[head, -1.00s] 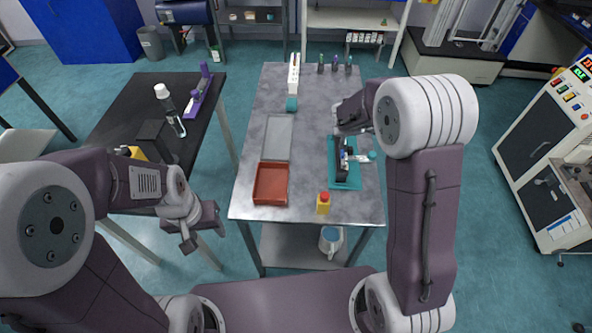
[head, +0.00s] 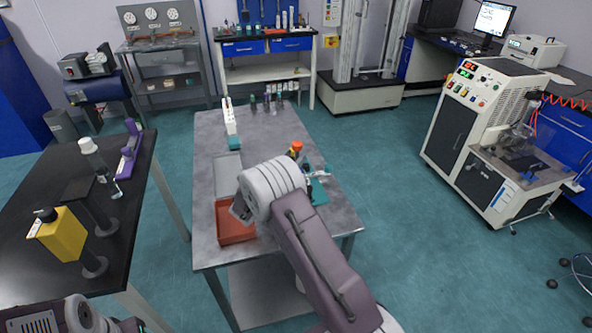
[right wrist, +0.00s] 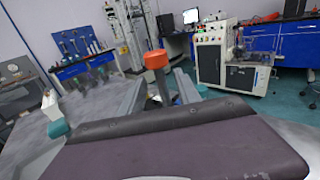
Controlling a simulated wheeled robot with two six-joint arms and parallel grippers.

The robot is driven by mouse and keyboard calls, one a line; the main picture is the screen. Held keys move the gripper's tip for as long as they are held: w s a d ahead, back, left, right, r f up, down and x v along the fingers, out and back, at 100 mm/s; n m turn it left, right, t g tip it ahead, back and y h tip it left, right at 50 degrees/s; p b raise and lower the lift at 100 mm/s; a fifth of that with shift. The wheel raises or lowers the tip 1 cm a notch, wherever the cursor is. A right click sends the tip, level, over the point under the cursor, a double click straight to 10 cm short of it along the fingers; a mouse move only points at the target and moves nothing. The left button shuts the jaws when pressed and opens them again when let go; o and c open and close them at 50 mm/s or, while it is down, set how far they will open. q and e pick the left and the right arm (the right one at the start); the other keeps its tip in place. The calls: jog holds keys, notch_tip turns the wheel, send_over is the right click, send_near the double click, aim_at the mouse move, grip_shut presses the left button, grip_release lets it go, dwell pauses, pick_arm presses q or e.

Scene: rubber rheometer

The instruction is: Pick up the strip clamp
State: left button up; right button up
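I cannot single out the strip clamp with certainty. A teal mat (head: 318,190) with small items lies on the grey table, partly hidden by my right arm. An orange-capped upright thing (head: 296,148) shows beyond that arm. In the right wrist view an orange cap on a dark post (right wrist: 156,60) stands between the two grey fingers of my right gripper (right wrist: 160,92). The fingers look apart, with gaps beside the post. My right gripper is mostly hidden in the head view. My left gripper (head: 130,325) is barely in view at the bottom left edge.
A large machine (head: 485,120) stands right.

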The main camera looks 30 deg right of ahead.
jog(key=x, duration=0.5)
jog(key=shift+w+d, duration=0.2)
jog(key=shift+d, duration=0.15)
grip_shut()
jog(key=shift+r, duration=0.1)
dwell(0.9)
